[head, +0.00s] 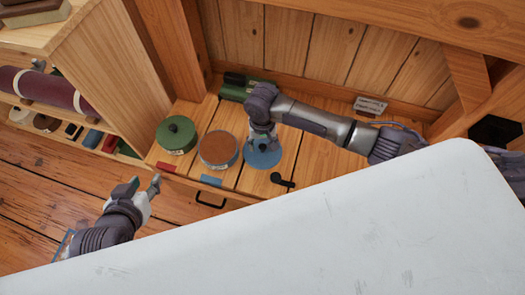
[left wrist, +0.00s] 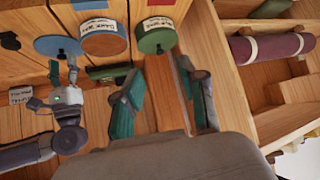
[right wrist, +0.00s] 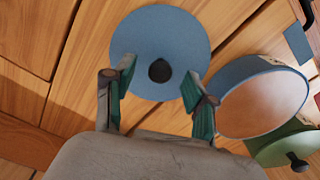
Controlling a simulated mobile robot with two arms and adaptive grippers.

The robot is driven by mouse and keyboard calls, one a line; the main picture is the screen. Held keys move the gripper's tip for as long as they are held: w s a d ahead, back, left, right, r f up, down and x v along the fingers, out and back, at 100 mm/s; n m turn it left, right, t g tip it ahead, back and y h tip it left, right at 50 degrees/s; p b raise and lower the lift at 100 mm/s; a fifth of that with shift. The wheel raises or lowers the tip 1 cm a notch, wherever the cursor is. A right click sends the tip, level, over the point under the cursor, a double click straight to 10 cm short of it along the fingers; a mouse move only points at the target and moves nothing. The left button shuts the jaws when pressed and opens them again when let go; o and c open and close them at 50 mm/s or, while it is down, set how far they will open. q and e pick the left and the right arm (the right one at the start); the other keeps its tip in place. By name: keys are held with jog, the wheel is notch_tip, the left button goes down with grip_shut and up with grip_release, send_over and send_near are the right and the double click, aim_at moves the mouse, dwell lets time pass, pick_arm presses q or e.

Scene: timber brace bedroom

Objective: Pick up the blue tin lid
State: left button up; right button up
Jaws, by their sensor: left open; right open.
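The blue tin lid (head: 263,157) is a flat disc with a dark round knob. It lies on the wooden bench top, right of a blue round tin (head: 219,151) with a brown top. My right gripper (head: 262,137) is above the lid. The lid also shows in the left wrist view (left wrist: 57,46). My left gripper (head: 144,184) is open and empty, left of and in front of the bench.
A green lidded tin (head: 177,136) stands left of the blue tin. A dark green object (head: 240,87) lies behind. A small black item (head: 283,181) is right of the lid. A white surface (head: 300,235) fills the foreground, and a wooden shelf (head: 85,60) is at left.

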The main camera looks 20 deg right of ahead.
notch_tip(320, 180, down, 2)
jog(key=shift+f+b, duration=0.1)
jog(key=shift+b, duration=0.25)
pick_arm(q)
jog(key=w+r+t, duration=0.1)
jog(key=w+d+r+t+h, duration=0.1)
jog(key=w+r+t, duration=0.1)
jog(key=shift+w+d+r, duration=0.2)
jog(key=shift+r, duration=0.05)
pick_arm(e)
grip_shut()
pick_arm(q)
jog(key=shift+s+f, duration=0.1)
